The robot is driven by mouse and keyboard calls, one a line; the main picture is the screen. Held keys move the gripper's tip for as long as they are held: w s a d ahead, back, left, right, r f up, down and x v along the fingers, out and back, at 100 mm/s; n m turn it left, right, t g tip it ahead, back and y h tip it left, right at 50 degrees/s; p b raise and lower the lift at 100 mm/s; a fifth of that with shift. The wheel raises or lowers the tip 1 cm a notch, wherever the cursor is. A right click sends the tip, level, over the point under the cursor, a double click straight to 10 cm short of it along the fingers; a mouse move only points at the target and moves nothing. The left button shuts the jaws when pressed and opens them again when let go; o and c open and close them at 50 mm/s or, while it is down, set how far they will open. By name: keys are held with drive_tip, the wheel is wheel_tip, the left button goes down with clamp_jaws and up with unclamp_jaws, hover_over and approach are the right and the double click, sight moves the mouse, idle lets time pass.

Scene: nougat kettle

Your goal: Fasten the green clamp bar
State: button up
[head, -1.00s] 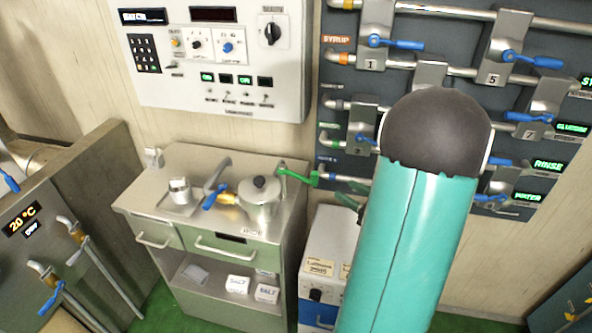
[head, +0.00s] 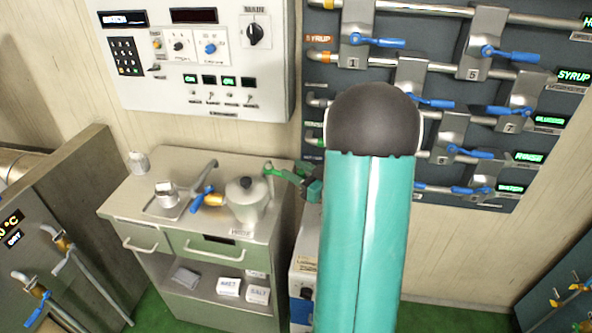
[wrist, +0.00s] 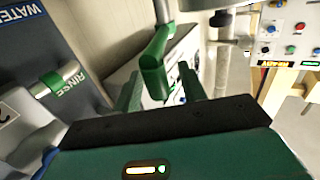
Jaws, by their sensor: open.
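The green clamp bar (head: 283,173) sticks out to the right of the lidded metal kettle (head: 247,200) on the steel cabinet. In the wrist view the bar (wrist: 157,55) hangs at an angle from a metal post, its near end in line with the gap between my fingers. My gripper (wrist: 160,85) is open, one finger on each side of that end. I cannot tell whether either finger touches it. In the head view my gripper (head: 308,184) is at the bar's right end, partly hidden by my arm.
A blue-handled tap (head: 203,192) stands left of the kettle. A control panel (head: 200,60) hangs on the wall above. A pipe board with blue valve levers (head: 440,103) is at the right. A white machine (head: 302,270) stands right of the cabinet (head: 150,216).

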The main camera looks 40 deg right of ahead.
drive_tip(key=shift+w, duration=0.25)
drive_tip(key=shift+c, duration=0.2)
clamp_jaws()
